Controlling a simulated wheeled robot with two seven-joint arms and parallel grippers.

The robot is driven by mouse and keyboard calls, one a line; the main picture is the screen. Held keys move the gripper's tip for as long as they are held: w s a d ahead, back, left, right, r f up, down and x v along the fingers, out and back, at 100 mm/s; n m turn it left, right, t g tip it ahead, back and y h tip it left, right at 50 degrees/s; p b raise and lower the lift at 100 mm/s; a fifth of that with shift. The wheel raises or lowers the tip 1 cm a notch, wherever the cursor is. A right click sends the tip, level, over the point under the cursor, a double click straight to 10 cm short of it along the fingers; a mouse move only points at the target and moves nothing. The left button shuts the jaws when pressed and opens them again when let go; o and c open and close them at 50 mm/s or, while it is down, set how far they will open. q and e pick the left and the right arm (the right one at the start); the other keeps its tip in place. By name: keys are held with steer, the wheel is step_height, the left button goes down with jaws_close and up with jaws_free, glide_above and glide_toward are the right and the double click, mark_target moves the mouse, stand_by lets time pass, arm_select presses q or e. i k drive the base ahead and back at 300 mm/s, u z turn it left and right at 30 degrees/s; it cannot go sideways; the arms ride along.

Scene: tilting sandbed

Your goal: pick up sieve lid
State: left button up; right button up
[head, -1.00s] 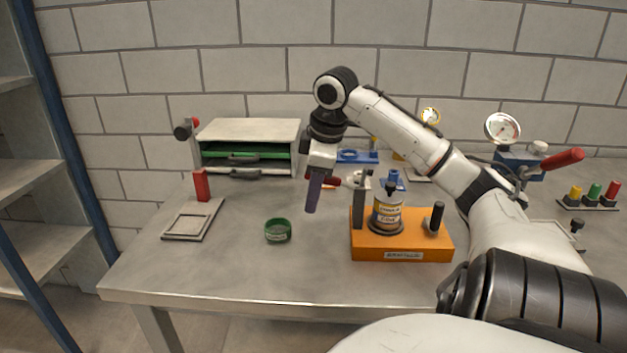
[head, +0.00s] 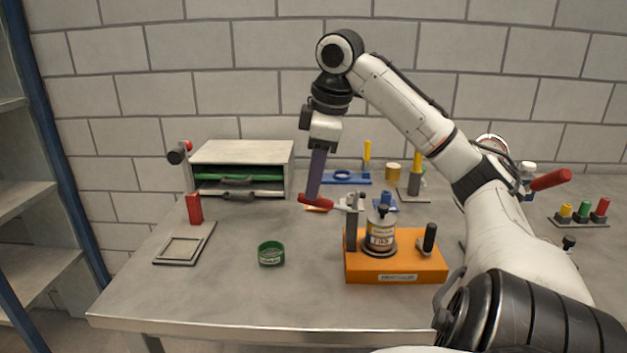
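A small green round piece (head: 271,253) with a pale label and a dark open-looking top sits on the table, left of the orange base; it may be the sieve lid, but I cannot be sure. My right gripper (head: 314,195) has purple fingers pointing down, above and to the right of the green piece in the picture, and apart from it. The fingers overlap into one strip, so their gap does not show. Their tips are near a red clamp handle (head: 316,202); I cannot tell whether they touch it. My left gripper is not in view.
The orange base (head: 395,270) carries a labelled jar (head: 381,238), a clamp and a black knob. A grey frame (head: 184,244) with a red block lies left. The table around the green piece is clear.

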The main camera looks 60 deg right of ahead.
mark_target(381, 217)
steer(key=k, duration=2)
